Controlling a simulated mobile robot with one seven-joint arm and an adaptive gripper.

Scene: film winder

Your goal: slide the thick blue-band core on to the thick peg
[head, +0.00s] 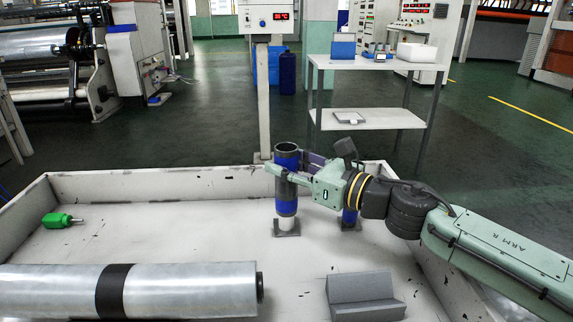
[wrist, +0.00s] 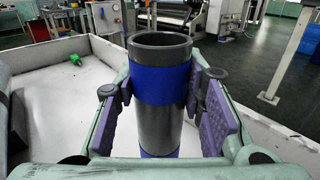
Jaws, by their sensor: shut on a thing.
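The thick core (head: 286,198) is a dark grey tube with blue bands, upright in the head view. My gripper (head: 285,175) is shut on it below its top band. In the wrist view the core (wrist: 160,115) stands between the purple finger pads of my gripper (wrist: 161,110), its open top showing.
A second blue piece (head: 349,216) stands on another dark base to the right, partly hidden by my gripper. A large film roll (head: 180,290), a grey angled block (head: 362,297) and a green-handled tool (head: 60,219) lie in the white walled tray (head: 200,183). The tray's middle floor is clear.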

